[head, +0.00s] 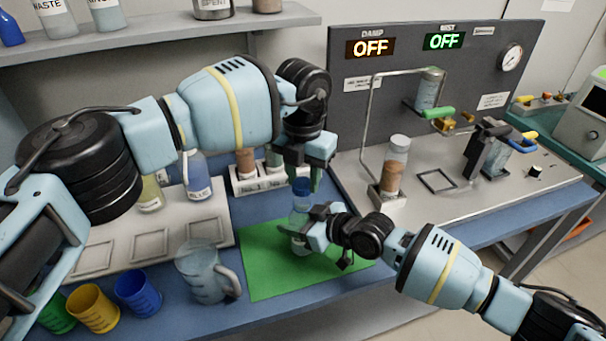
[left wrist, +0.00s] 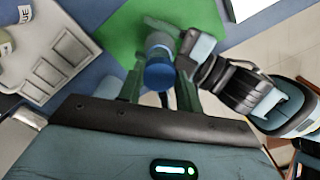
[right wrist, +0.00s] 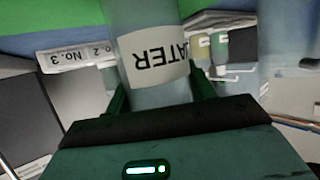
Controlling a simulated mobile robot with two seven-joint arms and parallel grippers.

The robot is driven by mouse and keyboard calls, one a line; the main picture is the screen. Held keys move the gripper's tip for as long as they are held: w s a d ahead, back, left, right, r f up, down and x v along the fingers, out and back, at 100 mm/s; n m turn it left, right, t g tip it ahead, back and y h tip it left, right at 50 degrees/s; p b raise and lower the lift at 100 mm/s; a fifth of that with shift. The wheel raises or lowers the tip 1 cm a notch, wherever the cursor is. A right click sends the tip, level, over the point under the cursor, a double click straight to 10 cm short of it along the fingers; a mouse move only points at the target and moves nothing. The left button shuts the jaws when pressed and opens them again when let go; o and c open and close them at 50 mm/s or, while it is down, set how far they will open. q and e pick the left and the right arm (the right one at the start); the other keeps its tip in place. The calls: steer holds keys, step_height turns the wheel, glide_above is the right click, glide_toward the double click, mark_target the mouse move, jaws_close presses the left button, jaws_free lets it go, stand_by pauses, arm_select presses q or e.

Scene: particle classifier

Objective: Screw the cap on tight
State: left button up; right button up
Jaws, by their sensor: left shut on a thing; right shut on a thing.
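A clear bottle (head: 298,220) stands upright over the green mat. My right gripper (head: 312,232) is shut around its body from the right. The right wrist view shows the bottle (right wrist: 130,20) close up, with an upside-down label reading WATER. A blue cap (head: 302,187) is at the top of the bottle, in line with it. My left gripper (head: 302,172) points down from above and is shut on the cap. In the left wrist view the cap (left wrist: 160,76) sits between the two fingers. Whether its thread is fully seated cannot be seen.
The green mat (head: 262,272) lies under the bottle. A clear jug (head: 203,275) stands to its left, with yellow (head: 92,308) and blue (head: 138,292) cups beyond. A vial rack (head: 247,183) is behind. The apparatus panel (head: 440,100) stands at the right.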

arm_select(q)
steer(key=shift+f, duration=0.45)
steer(key=shift+f, duration=0.15)
steer(key=shift+f, duration=0.75)
steer(key=shift+f, duration=0.55)
steer(key=o, duration=1)
steer(key=shift+c, duration=0.2)
steer(key=shift+s+d, duration=0.1)
steer(key=shift+f, duration=0.1)
